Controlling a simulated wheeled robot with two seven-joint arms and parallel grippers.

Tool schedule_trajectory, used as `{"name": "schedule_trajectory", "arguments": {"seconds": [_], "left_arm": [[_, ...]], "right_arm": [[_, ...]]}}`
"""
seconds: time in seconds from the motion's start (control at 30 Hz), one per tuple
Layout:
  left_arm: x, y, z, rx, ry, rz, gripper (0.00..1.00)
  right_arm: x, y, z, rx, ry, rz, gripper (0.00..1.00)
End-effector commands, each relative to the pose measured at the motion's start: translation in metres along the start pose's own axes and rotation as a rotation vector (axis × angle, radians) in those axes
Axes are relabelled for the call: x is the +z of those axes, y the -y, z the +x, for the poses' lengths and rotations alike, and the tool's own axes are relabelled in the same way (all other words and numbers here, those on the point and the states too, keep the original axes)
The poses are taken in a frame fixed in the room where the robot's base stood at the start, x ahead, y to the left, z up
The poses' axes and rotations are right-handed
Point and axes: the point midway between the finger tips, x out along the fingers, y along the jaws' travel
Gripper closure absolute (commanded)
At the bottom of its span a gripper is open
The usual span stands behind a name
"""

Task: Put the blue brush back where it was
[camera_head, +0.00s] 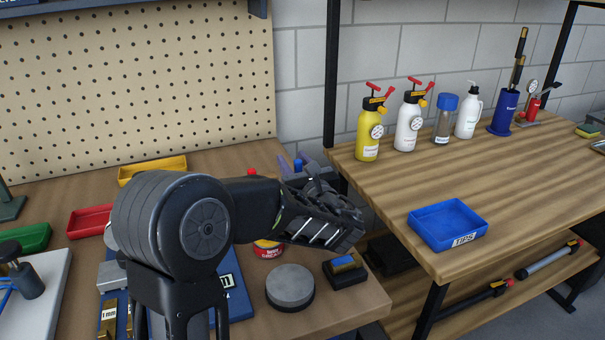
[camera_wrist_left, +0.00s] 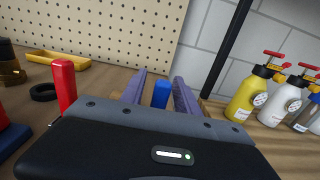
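My left gripper (camera_head: 296,163) reaches toward the back edge of the left bench, partly hidden by its own wrist in the head view. In the left wrist view its two purple fingers (camera_wrist_left: 157,88) are apart. An upright blue piece, seemingly the blue brush's handle (camera_wrist_left: 161,94), shows between the fingers with gaps on both sides. Whether it stands between the fingertips or beyond them I cannot tell. Its lower part is hidden by the gripper body. In the head view a small bit of blue (camera_head: 298,164) shows at the fingers. My right gripper is not in view.
A red upright handle (camera_wrist_left: 64,86) stands left of the gripper, near a black ring (camera_wrist_left: 44,92) and a yellow tray (camera_wrist_left: 58,58). A pegboard (camera_head: 140,80) rises behind. The right bench holds spray bottles (camera_head: 369,130) and a blue TIPS tray (camera_head: 447,222).

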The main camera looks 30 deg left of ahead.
Motion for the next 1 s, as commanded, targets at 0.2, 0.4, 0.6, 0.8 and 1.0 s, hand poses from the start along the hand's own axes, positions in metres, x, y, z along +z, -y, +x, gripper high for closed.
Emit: {"name": "schedule_trajectory", "arguments": {"seconds": [0.2,0.4,0.6,0.8,1.0], "left_arm": [[0.0,0.001,-0.027,-0.004,0.0,-0.001,0.62],[-0.003,0.003,-0.062,-0.007,0.004,-0.003,0.62],[-0.001,0.003,-0.08,-0.007,0.002,0.001,0.62],[-0.001,0.003,-0.09,-0.007,0.002,0.001,0.62],[0.004,0.004,-0.103,-0.009,0.0,0.006,0.62]], "right_arm": [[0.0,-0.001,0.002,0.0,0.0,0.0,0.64],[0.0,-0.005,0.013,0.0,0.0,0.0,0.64],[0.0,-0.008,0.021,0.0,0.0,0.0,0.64],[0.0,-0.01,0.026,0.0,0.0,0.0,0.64],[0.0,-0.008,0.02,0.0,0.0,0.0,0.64]]}}
